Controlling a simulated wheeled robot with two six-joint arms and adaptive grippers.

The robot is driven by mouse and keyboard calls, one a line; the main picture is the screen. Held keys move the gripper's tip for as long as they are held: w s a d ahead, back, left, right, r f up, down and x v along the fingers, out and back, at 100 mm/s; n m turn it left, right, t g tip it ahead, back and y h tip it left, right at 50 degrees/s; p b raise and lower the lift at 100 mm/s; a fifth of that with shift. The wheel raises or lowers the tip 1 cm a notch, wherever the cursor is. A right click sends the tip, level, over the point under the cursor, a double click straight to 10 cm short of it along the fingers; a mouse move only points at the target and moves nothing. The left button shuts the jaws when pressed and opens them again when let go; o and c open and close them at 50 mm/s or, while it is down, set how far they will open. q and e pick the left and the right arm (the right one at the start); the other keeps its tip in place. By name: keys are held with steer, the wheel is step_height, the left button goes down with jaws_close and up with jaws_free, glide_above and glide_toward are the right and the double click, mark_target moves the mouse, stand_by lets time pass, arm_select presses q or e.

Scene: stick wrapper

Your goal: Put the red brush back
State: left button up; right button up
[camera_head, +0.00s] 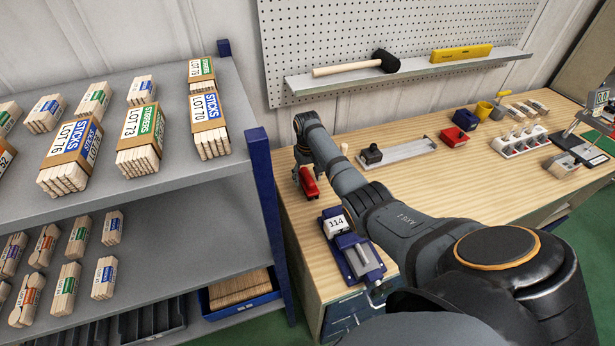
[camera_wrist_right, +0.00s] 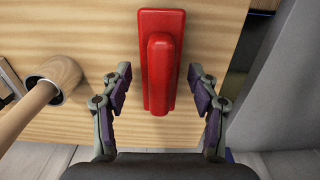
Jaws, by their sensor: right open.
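The red brush (camera_head: 309,183) is at the left end of the wooden workbench (camera_head: 440,190), near its edge by the shelf. In the right wrist view the red brush (camera_wrist_right: 160,60) shows its long raised red handle on a wider red base. My right gripper (camera_wrist_right: 160,88) is open, with one finger on each side of the brush and visible gaps between. In the head view the right gripper (camera_head: 302,168) is small and partly hidden by its own arm. My left gripper is not in view.
A blue vise-like device (camera_head: 357,258) and a counter marked 114 (camera_head: 336,224) stand in front. A grey tray (camera_head: 410,150) lies behind. The shelf's blue post (camera_head: 265,190) is close on the left.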

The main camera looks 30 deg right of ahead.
mark_target(307, 175)
steer(key=shift+r, duration=0.1)
step_height(307, 175, up, 12)
steer(key=b, duration=0.3)
steer(key=shift+r, duration=0.1)
stand_by(0.4)
